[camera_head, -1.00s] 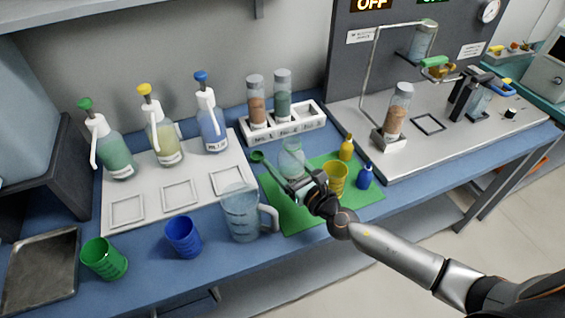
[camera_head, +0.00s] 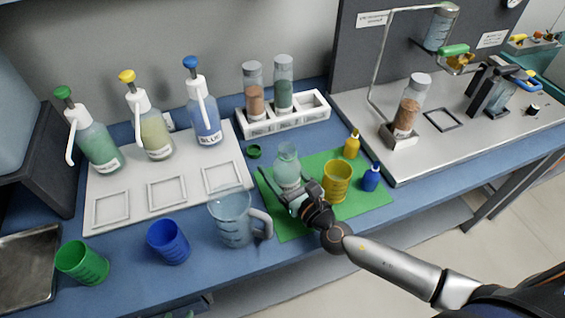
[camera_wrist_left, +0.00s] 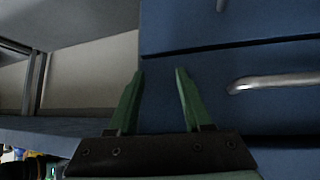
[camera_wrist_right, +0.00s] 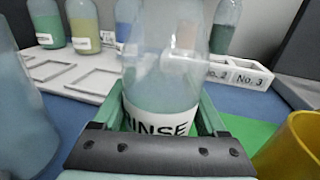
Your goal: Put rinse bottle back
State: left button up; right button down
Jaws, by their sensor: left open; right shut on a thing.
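The rinse bottle (camera_head: 287,172) is clear with pale green contents and stands upright over the green mat (camera_head: 290,222). Its RINSE label shows in the right wrist view (camera_wrist_right: 160,122). My right gripper (camera_head: 291,192) is shut on its lower part, with green fingers on both sides (camera_wrist_right: 165,118). I cannot tell whether the bottle's base touches the mat. My left gripper (camera_wrist_left: 160,95) is open and empty in the left wrist view, facing blue drawer fronts; it is not in the head view.
A measuring jug (camera_head: 232,220) stands left of the bottle and a yellow cup (camera_head: 337,181) to its right. A green cap (camera_head: 254,152) lies behind the mat. The white tray (camera_head: 125,220) with square outlines holds several pump bottles. A white rack (camera_head: 290,121) holds two vials.

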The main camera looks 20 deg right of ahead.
aim_at(294, 188)
jog(key=shift+a+r, duration=0.1)
jog(key=shift+f, duration=0.25)
grip_release()
jog(key=shift+s, duration=0.1)
jog(key=shift+r, duration=0.15)
jog(key=b+v, duration=0.1)
jog(key=v, duration=0.9)
jog(key=shift+s+b, duration=0.3)
jog(key=shift+b, duration=0.05)
jog(key=shift+s+d+r, duration=0.1)
jog(key=shift+s+d, duration=0.15)
jog(key=shift+s, duration=0.4)
